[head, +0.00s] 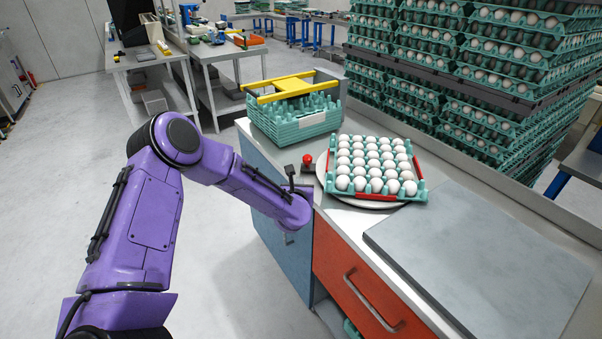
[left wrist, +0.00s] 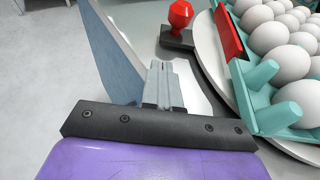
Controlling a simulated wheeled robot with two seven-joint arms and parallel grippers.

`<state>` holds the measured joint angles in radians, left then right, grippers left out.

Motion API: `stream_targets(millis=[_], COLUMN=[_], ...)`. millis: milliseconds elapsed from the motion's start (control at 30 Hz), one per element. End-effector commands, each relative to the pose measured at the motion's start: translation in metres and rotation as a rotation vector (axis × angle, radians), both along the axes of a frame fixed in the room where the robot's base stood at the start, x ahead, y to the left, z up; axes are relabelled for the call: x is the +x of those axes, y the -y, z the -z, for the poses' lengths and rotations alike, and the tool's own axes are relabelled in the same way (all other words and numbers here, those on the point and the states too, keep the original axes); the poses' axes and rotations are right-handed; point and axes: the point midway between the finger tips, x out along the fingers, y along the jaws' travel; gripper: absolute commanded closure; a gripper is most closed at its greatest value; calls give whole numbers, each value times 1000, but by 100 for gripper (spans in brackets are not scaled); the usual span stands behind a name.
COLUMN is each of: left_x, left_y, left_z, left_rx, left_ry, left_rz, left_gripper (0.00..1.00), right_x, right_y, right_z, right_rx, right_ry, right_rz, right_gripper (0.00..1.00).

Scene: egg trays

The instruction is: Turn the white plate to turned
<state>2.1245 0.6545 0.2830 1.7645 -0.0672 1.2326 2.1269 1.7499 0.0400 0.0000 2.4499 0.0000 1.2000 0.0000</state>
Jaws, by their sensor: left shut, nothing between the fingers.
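The white plate (head: 368,203) is a round disc lying flat on the counter. A teal egg tray (head: 425,190) full of white eggs sits on it and hides most of it; red strips mark the tray's sides. In the left wrist view the plate's rim (left wrist: 212,62) curves down the right side. My left gripper (left wrist: 163,68) is shut and empty, at the counter's edge beside the plate and apart from it. In the head view its fingers cannot be made out clearly. My right gripper is not in view.
A red knob on a dark base (head: 308,160) stands on the counter beside the plate. A grey slab (head: 480,260) lies in front right. Tall stacks of egg trays (head: 450,75) stand beyond the counter.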

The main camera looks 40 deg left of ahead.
Motion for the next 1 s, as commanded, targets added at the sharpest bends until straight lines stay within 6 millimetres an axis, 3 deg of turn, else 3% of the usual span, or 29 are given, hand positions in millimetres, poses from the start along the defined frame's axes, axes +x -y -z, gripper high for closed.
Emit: stream_targets(millis=[100,300,700,867,1000], left_x=[19,38,42,55,66], left_y=[-12,-22,-24,-36,-66], left_z=[0,2,4,13,12], left_rx=[3,2,0,-5,-8], left_ry=[-1,-2,-1,2,9], left_rz=[0,1,3,66,178], left_gripper=[100,100,100,100,100], right_x=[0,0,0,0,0], right_y=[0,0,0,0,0], right_z=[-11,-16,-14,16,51], right_rx=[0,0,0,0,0], right_ry=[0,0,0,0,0], right_rz=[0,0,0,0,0], right_gripper=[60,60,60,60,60])
